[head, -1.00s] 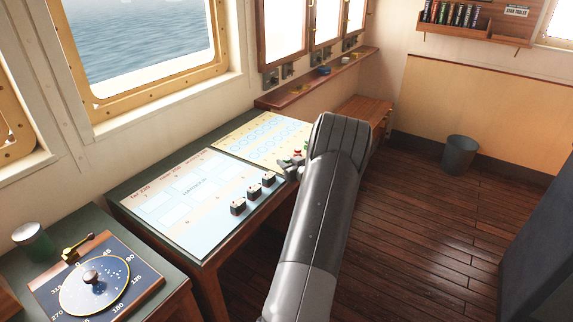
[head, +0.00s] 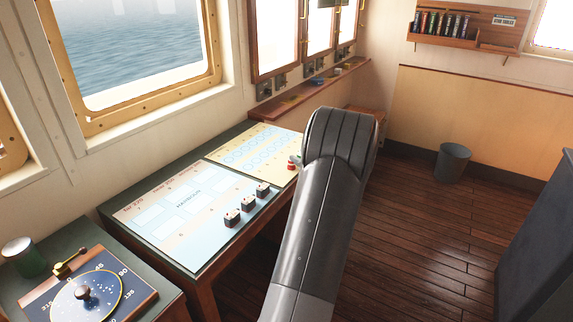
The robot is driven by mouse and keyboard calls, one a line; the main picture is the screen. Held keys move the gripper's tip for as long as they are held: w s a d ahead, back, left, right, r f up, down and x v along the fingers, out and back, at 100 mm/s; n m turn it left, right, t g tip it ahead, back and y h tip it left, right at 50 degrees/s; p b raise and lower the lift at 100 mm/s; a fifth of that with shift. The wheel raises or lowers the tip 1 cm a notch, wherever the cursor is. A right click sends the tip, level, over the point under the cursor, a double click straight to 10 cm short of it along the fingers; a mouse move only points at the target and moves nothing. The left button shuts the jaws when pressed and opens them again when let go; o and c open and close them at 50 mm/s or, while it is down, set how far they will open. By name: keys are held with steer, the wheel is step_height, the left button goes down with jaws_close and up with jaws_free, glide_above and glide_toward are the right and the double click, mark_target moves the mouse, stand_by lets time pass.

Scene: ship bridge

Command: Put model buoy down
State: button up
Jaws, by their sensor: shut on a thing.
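A small red and white piece, likely a model buoy (head: 292,162), shows at the right edge of the yellow chart (head: 245,148), just left of my arm. It is too small to tell whether it stands on the chart or is held. My gripper is hidden behind my own dark arm, which covers the area right of the charts. What my gripper holds cannot be seen. A blue and white chart (head: 180,225) marked with a harbour name lies nearer on the same table.
The chart table (head: 118,212) has a dark green top under the window. A round compass-like dial (head: 88,300) and a green canister (head: 22,258) stand at front left. A narrow wooden shelf (head: 315,88) runs behind. A grey bin (head: 453,162) stands on the open plank floor (head: 425,235).

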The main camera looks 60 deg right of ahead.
steer(key=s+r+m+g+h, duration=0.55)
steer(key=s+r, duration=0.25)
steer(key=s, duration=0.5)
steer(key=s+a+m+g+h, duration=0.2)
steer(key=s+a+m+g, duration=0.1)
steer(key=s, duration=0.3)
steer(key=s+a+m+g+h, duration=0.2)
steer(key=s+m+g, duration=0.1)
steer(key=s, duration=0.3)
steer(key=shift+s+a+r+g, duration=0.15)
steer(key=shift+a+r+g, duration=0.1)
steer(key=shift+a+g, duration=0.15)
